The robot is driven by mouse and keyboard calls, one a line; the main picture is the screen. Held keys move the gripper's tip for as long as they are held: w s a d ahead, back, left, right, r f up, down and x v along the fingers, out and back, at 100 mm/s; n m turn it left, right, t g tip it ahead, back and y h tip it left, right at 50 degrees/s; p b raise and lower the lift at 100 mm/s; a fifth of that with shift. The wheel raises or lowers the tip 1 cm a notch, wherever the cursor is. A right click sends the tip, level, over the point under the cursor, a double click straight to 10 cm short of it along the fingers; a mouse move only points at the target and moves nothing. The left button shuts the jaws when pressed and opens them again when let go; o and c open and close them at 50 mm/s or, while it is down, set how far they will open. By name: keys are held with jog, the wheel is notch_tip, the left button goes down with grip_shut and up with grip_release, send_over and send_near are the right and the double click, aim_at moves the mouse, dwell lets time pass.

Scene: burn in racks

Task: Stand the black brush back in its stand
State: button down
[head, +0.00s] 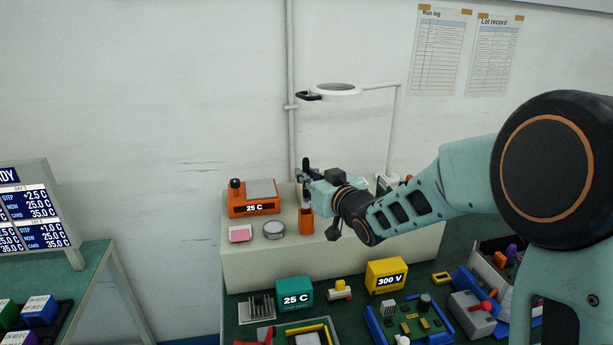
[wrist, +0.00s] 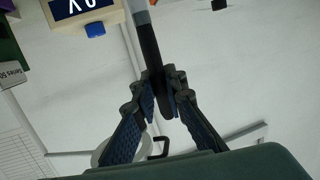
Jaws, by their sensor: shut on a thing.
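My gripper (head: 304,180) is shut on the black brush (head: 306,163), whose dark end shows above the fingers in the head view. In the wrist view the fingers (wrist: 161,92) close around the brush's black handle (wrist: 149,48); a grey part of it runs off the top edge. The small orange stand (head: 306,221) is on the pale raised shelf, directly below the gripper in the head view. The brush's lower end is hard to make out there, so I cannot tell whether it is inside the stand or above it.
On the shelf (head: 340,262) are an orange 25 C box (head: 254,208), a pink pad (head: 240,234) and a round grey tin (head: 274,230). A magnifier lamp (head: 336,90) stands behind. Several boxes and circuit boards crowd the green bench below.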

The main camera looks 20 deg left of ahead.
aim_at(308, 200)
jog(key=shift+f+b, duration=3.45)
jog(key=shift+f, duration=0.15)
jog(key=c, duration=1.9)
grip_release()
jog(key=shift+d+r, duration=0.1)
jog(key=v, duration=1.2)
